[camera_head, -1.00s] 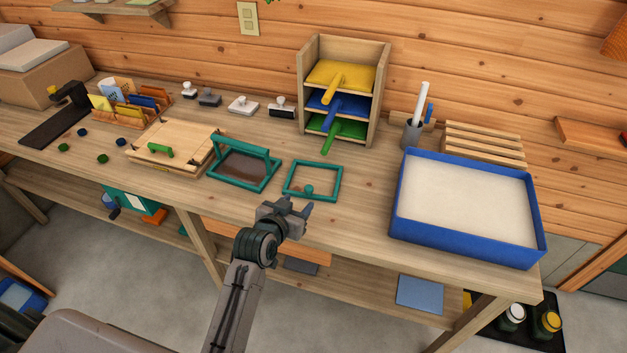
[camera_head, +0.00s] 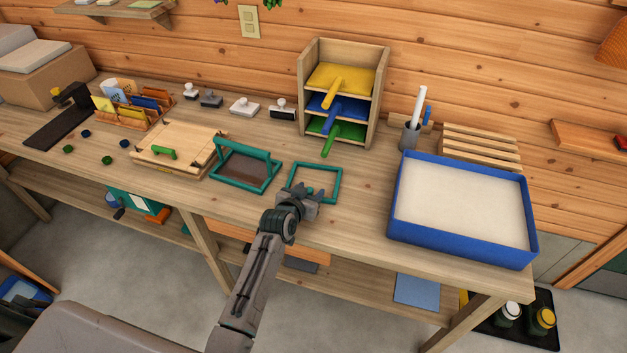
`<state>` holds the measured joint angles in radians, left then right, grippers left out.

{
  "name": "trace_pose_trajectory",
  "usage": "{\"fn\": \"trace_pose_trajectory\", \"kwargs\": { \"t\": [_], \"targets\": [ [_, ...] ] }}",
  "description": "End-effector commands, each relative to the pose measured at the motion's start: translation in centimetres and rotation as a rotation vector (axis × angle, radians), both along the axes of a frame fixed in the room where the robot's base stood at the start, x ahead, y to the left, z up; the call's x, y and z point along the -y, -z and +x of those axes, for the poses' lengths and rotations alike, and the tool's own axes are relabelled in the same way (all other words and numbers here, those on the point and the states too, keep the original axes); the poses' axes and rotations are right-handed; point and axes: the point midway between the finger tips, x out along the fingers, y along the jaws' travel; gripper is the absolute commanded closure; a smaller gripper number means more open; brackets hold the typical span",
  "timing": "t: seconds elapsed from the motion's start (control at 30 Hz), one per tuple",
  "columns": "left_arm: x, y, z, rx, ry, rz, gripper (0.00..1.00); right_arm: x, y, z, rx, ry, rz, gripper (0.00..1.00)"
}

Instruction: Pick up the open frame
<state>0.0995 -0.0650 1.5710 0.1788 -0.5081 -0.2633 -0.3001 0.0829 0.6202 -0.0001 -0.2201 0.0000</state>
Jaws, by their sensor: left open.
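The open frame (camera_head: 339,184) is a teal-green rectangle lying flat on the workbench, with bare wood showing through it. My left gripper (camera_head: 309,190) is open over the frame's near left part and hides its front left corner. I cannot tell whether the fingers touch it. A second teal frame (camera_head: 243,184) with a dark mesh panel and a raised handle bar lies just left of it. My right gripper does not show.
A blue-walled tray (camera_head: 455,244) of pale material stands at the right. A wooden shelf (camera_head: 304,72) with yellow, blue and green handled boards stands behind. A wooden press board (camera_head: 178,150) lies left. Bench room is free between open frame and tray.

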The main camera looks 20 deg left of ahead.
Motion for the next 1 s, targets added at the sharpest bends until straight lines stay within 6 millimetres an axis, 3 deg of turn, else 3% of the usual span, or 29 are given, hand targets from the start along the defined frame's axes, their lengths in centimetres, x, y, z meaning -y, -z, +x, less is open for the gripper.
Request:
{"fn": "trace_pose_trajectory", "kwargs": {
  "t": [0.2, 0.43, 0.77, 1.0],
  "targets": [
    [0.0, 0.0, 0.0, 0.000, 0.000, 0.000, 0.53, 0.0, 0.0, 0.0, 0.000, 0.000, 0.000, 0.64],
    [0.0, 0.0, 0.0, 0.000, 0.000, 0.000, 0.99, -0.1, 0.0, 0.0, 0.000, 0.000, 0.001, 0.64],
    [0.0, -0.5, 0.0, 0.003, 0.000, 0.000, 1.00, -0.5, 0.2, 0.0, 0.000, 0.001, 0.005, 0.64],
    [0.0, -4.6, 0.1, 0.007, 0.000, -0.001, 1.00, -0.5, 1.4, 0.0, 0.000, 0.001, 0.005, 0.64]
  ]
}}
